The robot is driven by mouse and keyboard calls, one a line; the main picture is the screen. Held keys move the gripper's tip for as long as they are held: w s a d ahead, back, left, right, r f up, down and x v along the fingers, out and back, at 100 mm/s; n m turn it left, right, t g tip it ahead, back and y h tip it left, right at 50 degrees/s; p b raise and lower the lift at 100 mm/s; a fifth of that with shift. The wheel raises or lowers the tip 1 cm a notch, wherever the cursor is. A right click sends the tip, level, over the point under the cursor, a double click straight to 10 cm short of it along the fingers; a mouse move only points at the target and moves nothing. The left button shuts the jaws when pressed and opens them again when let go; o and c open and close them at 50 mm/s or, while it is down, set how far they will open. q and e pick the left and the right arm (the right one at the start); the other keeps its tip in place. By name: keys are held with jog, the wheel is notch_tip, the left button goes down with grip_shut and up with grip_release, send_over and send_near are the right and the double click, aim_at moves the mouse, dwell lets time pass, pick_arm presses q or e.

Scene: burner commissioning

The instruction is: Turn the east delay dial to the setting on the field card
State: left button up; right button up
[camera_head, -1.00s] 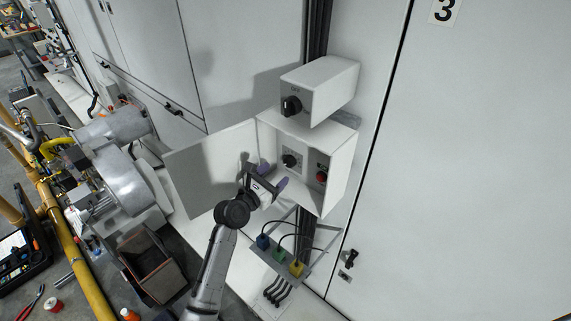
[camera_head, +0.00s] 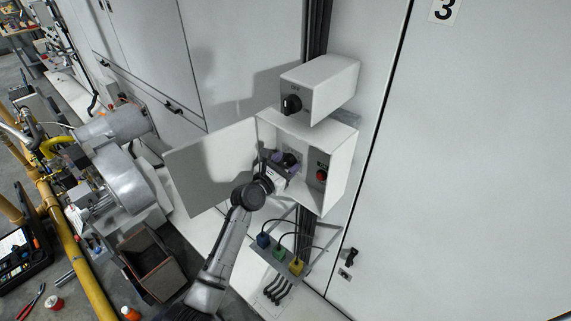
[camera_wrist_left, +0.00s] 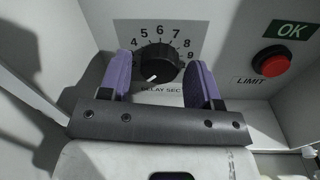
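The black delay dial (camera_wrist_left: 156,64) sits on the panel inside the open box, above the words DELAY SEC. Numbers 4 to 9 show around it; the purple fingers hide part of the scale. Its white mark points to the lower left in the left wrist view. My left gripper (camera_wrist_left: 160,84) is open, with one purple finger on each side of the dial and gaps showing between. In the head view the left gripper (camera_head: 280,165) is inside the box, in front of the dial (camera_head: 291,159). My right gripper is not in view. I cannot make out a field card.
The box door (camera_head: 210,165) hangs open at the left. A red button (camera_wrist_left: 270,64) marked LIMIT is right of the dial, below a green OK label (camera_wrist_left: 290,30). A switch box (camera_head: 325,88) is above. A bracket with coloured plugs (camera_head: 279,254) is below.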

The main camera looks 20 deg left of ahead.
pick_arm(q)
jog(key=c, duration=0.8)
